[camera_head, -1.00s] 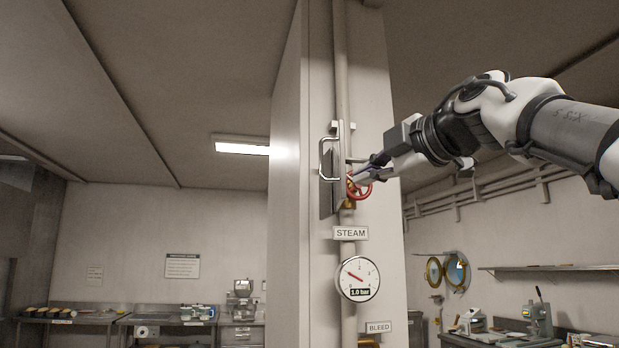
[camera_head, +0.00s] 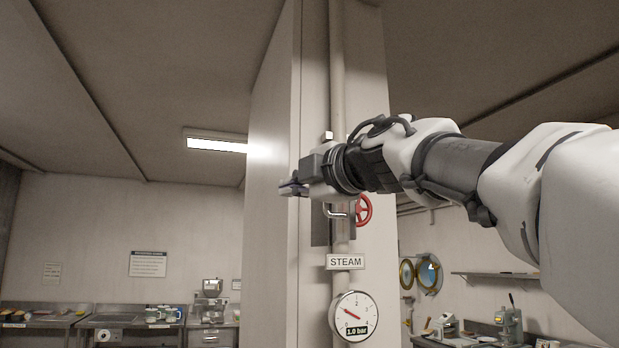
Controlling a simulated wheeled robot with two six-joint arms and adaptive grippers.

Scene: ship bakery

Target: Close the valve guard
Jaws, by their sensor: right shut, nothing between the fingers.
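The valve guard (camera_head: 318,232) is a grey metal plate on the pipe of the pillar, above the STEAM label. My right arm hides its upper part. The lower end of its bright bar handle (camera_head: 335,214) shows just under my right wrist. The red valve wheel (camera_head: 364,210) shows uncovered to the right of the handle. The guard's exact angle is hard to tell. My right gripper (camera_head: 284,188) is shut and empty, pointing left, with its fingertips left of the guard and its handle. My left gripper is out of view.
Below the guard are the STEAM label (camera_head: 345,262) and a round gauge (camera_head: 354,316) reading 1.0 bar. The pale vertical pipe (camera_head: 337,70) runs up the pillar (camera_head: 270,130). Counters stand far back at left and right. The space left of the pillar is open.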

